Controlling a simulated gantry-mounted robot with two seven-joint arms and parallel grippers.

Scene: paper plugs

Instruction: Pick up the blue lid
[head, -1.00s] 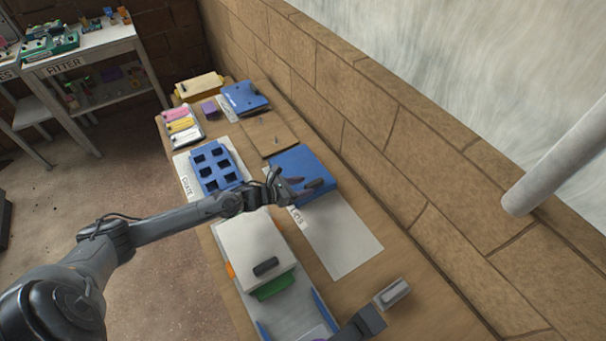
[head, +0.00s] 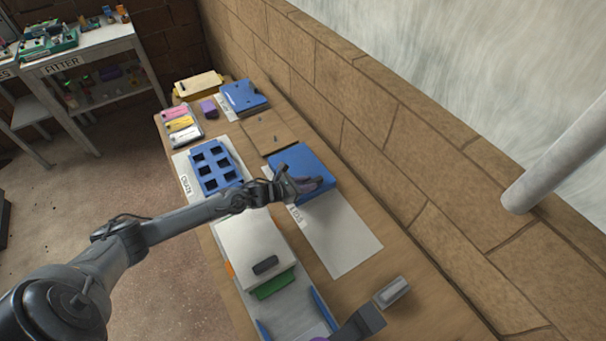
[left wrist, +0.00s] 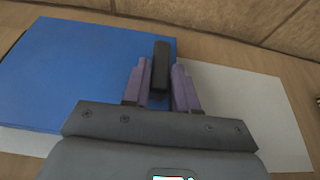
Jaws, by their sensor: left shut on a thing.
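The blue lid (head: 300,158) lies flat on the wooden table, overlapping a white sheet, with a dark bar handle. It fills the left of the left wrist view (left wrist: 80,75). My left gripper (head: 312,184) is over the lid's near right part. Its purple fingers (left wrist: 161,75) are shut on the lid's dark handle (left wrist: 161,62), one on each side. In the head view the fingers mostly hide the handle. The lid looks still down at table level. A dark part of my right gripper (head: 360,323) shows at the bottom edge; its fingers are mostly out of frame.
A blue block with square holes (head: 232,174) lies left of the lid. A white lidded box (head: 250,240) stands nearer. Another blue piece (head: 240,94) and a yellow box (head: 198,83) are farther back. A stone wall borders the right.

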